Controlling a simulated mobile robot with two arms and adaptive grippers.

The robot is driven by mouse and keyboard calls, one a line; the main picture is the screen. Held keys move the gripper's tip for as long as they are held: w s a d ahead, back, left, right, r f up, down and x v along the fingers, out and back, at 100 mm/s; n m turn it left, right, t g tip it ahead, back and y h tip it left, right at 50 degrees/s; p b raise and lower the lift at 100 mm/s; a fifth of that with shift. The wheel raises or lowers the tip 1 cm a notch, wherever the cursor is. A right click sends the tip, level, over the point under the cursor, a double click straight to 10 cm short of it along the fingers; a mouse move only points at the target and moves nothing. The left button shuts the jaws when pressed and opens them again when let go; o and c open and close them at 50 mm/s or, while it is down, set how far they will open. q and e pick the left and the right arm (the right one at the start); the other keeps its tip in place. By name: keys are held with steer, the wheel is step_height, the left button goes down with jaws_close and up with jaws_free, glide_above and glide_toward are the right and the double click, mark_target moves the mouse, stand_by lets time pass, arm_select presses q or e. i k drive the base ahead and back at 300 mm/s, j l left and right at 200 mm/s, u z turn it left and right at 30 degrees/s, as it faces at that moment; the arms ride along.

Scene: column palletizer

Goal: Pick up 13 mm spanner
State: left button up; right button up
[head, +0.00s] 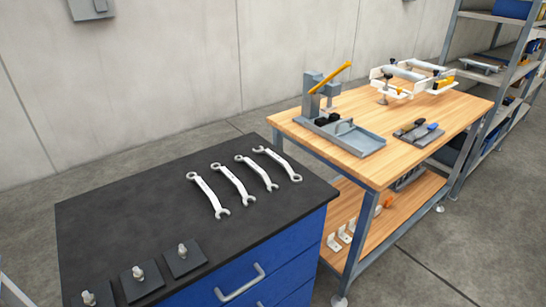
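Several silver combination spanners lie in a row on the black top of a blue drawer cabinet (110,205) in the head view. From left to right there is a first spanner (207,195), a second spanner (234,185), a third spanner (258,173) and a rightmost spanner (279,164). They lie roughly parallel and apart. Their size marks are too small to read, so I cannot tell which is the 13 mm one. Neither of my grippers is in view.
Dark plates with upright bolts, such as the rightmost plate (184,260), stand along the cabinet's front edge. A wooden workbench (440,105) to the right carries a lever press (318,95) and a white fixture (400,85). Shelving (480,75) stands beyond. The cabinet top's left part is clear.

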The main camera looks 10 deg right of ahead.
mark_target(251, 164)
steer(key=i+l+u, duration=0.15)
steer(key=u, duration=0.2)
steer(key=i+l+u, duration=0.15)
steer(key=u, duration=0.25)
